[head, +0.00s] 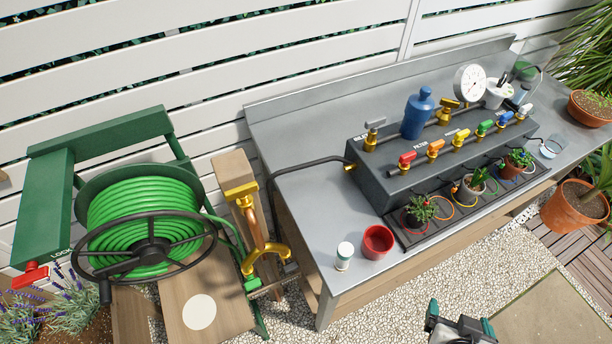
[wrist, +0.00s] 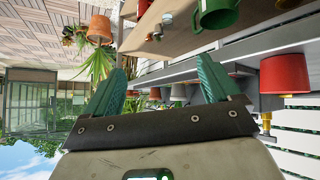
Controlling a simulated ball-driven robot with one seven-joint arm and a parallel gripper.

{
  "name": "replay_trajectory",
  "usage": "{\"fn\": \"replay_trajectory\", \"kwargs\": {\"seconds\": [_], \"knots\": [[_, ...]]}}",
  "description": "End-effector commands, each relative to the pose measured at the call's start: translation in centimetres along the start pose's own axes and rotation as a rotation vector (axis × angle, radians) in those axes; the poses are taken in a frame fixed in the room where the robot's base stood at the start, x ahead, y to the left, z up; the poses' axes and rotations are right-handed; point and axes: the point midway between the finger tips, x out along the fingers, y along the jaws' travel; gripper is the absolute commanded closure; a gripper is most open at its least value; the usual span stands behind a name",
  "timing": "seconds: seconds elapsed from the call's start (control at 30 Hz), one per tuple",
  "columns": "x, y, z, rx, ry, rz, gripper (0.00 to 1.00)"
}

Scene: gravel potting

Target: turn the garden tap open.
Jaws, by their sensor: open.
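The garden tap (head: 265,253) is a brass fitting with a yellow curved part, low on a copper pipe against a wooden post (head: 235,170). It stands in the head view between the green hose reel and the metal bench. Whether it is open or closed cannot be told, and I cannot make it out in the wrist view. My gripper (head: 460,314) is at the bottom right of the head view, in front of the bench and well to the right of the tap. Its two green fingers stand apart with nothing between them in the wrist view (wrist: 160,64).
The hose reel (head: 150,225) with a black wheel stands left of the tap. The bench (head: 295,200) carries a manifold (head: 390,185) with coloured valves, potted plants, a red cup (head: 377,242) and a white jar (head: 344,256). Gravel (head: 385,310) lies open between gripper and bench.

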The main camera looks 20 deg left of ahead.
Motion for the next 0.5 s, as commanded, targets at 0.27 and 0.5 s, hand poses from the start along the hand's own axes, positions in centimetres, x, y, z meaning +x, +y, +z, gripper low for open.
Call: {"fn": "replay_trajectory", "kwargs": {"seconds": [0.27, 0.5], "knots": [[-6.5, -15.9, -10.3, -0.096, 0.496, -0.344, 0.11], [-16.5, -28.9, -10.7, -0.194, 0.735, -0.768, 0.11]]}}
